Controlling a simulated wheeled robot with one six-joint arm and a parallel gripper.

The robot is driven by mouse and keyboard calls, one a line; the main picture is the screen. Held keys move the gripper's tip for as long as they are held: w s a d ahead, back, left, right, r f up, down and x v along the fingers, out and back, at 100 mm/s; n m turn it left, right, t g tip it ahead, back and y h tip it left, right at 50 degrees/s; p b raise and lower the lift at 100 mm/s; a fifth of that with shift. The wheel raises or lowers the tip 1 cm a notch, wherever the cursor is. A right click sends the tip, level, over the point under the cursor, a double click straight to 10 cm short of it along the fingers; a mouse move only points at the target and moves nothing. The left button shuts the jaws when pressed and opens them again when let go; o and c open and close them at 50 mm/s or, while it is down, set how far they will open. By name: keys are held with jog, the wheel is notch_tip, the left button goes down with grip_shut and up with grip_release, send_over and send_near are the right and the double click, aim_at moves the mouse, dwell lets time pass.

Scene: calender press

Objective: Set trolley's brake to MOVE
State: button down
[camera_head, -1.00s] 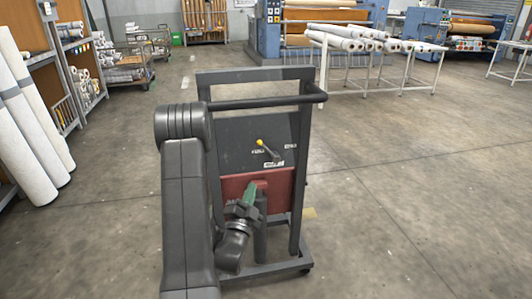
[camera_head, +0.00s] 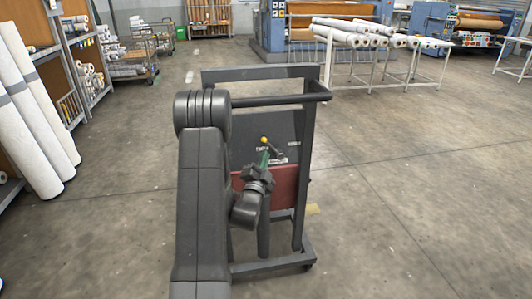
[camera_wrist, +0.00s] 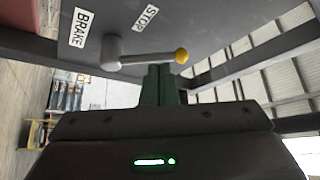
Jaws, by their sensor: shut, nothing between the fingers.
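The trolley (camera_head: 308,150) is a grey upright frame with a handlebar, a dark sloping panel and a red lower panel. Its brake lever has a grey pivot (camera_wrist: 112,52) and a yellow knob (camera_wrist: 181,56); the knob also shows in the head view (camera_head: 264,139), up and left of the pivot. My gripper (camera_wrist: 160,72), with green fingers, is shut and empty. Its tips are right at the lever's arm; I cannot tell whether they touch. Labels in the head view are too small to read.
White rolls (camera_head: 30,118) lean against a shelf at the left. A white table with rolls (camera_head: 350,32) stands behind the trolley at the right, before blue machines (camera_head: 268,25). The floor (camera_head: 430,190) right of the trolley is clear.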

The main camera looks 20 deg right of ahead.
aim_at(270, 145)
jog(key=shift+x, duration=1.3)
jog(key=shift+d+r+m+g+b, duration=0.2)
jog(key=shift+r+m+g+b, duration=0.15)
jog(key=shift+m+g+b, duration=0.4)
jog(key=d+m+g+y+b, duration=0.1)
jog(key=d+m, duration=0.1)
jog(key=m, duration=0.1)
jog(key=s+d+r+m+g+y+b, duration=0.1)
jog(key=d+m+g, duration=0.1)
jog(key=m, duration=0.2)
jog(key=d+r+m+g+y+b, duration=0.1)
jog(key=d+m+y, duration=0.1)
jog(key=m, duration=0.2)
jog(key=shift+s+d+r+g, duration=0.25)
jog(key=shift+s+d, duration=0.05)
jog(key=v, duration=1.4)
